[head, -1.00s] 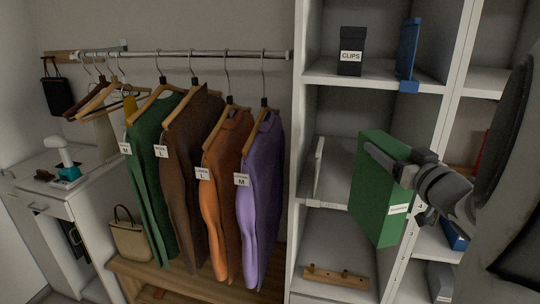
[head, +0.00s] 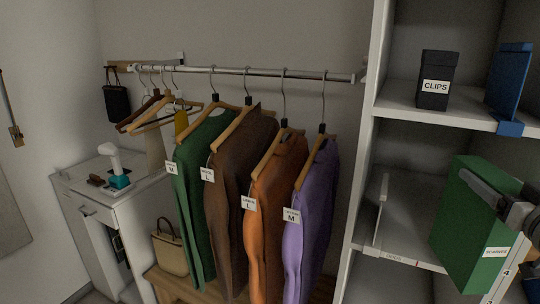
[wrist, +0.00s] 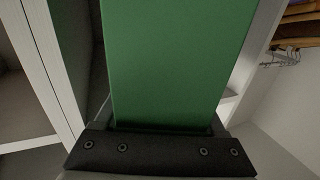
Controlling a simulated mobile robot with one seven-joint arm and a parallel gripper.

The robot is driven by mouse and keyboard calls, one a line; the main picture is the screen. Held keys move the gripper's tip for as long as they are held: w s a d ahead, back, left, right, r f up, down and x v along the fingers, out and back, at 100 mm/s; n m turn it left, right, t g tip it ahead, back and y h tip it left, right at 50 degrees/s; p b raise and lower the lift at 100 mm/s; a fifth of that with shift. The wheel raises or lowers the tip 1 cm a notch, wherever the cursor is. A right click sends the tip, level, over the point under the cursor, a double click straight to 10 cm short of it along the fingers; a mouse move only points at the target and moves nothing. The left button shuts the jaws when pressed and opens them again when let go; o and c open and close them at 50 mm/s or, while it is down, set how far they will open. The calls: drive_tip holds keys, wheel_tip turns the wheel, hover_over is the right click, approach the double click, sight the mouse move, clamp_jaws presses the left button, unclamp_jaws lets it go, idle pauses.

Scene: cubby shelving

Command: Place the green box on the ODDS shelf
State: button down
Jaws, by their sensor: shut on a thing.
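The green box (head: 468,222) is a tall flat box with a small white label, at the right of the head view. My gripper (head: 497,200) is shut on it and holds it upright and slightly tilted in front of the cubby shelving. In the wrist view the green box (wrist: 180,65) fills the middle, close against the gripper's dark base. The shelving (head: 366,150) stands behind the box. Its shelf edge (head: 400,259) behind the box carries a small label I cannot read. No label reading ODDS can be made out.
A black box marked CLIPS (head: 436,80) and a blue bookend-like piece (head: 510,85) stand on the upper shelf. A white upright divider (head: 381,208) stands on the shelf below. Hanging clothes (head: 255,190) fill the middle, with a handbag (head: 170,248) and white cabinet (head: 100,205) left.

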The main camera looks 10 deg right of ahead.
drive_tip(key=w+d+f+p, duration=0.1)
drive_tip(key=w, duration=0.7)
drive_tip(key=w+d+f+p, duration=0.1)
drive_tip(key=w+f, duration=0.1)
drive_tip(key=w, duration=0.6)
drive_tip(key=shift+w+d+f, duration=0.2)
drive_tip(key=shift+w+d, duration=0.1)
drive_tip(key=shift+w, duration=0.05)
drive_tip(key=shift+f, duration=0.1)
drive_tip(key=shift+f, duration=0.15)
unclamp_jaws()
drive_tip(key=s+a+b, duration=0.2)
drive_tip(key=s, duration=1)
drive_tip(key=shift+r, duration=0.2)
